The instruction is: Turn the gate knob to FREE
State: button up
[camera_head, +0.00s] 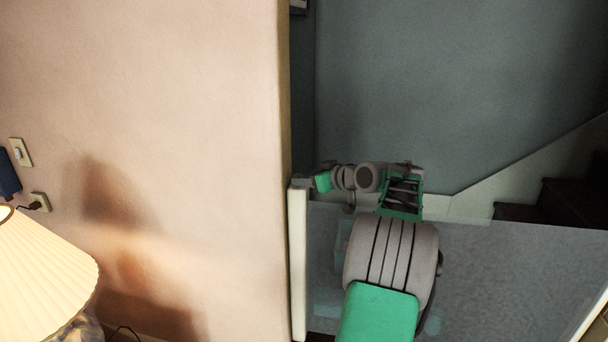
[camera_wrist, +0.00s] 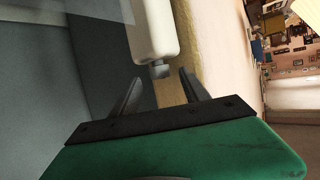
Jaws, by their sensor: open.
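The gate's white post (camera_head: 298,262) stands against the edge of the wall in the head view. The post's end also fills the upper middle of the wrist view (camera_wrist: 153,30). A small grey knob (camera_wrist: 160,70) sticks out from that end; no FREE mark or other lettering is readable. My gripper (camera_wrist: 160,80) is open and empty, with one dark finger to each side of the knob's outer end. I cannot tell whether either finger touches it. In the head view my gripper (camera_head: 306,183) is at the post's top, and the knob is hard to make out there.
The gate's grey see-through panel (camera_head: 510,275) spans from the post to the right, with my arm reaching over it. Dark stairs (camera_head: 560,205) rise behind. A lit lamp (camera_head: 40,275) stands at the lower left. The beige wall (camera_head: 180,120) is close beside the post.

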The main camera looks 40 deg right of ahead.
jog(key=shift+x, duration=1.1)
grip_shut()
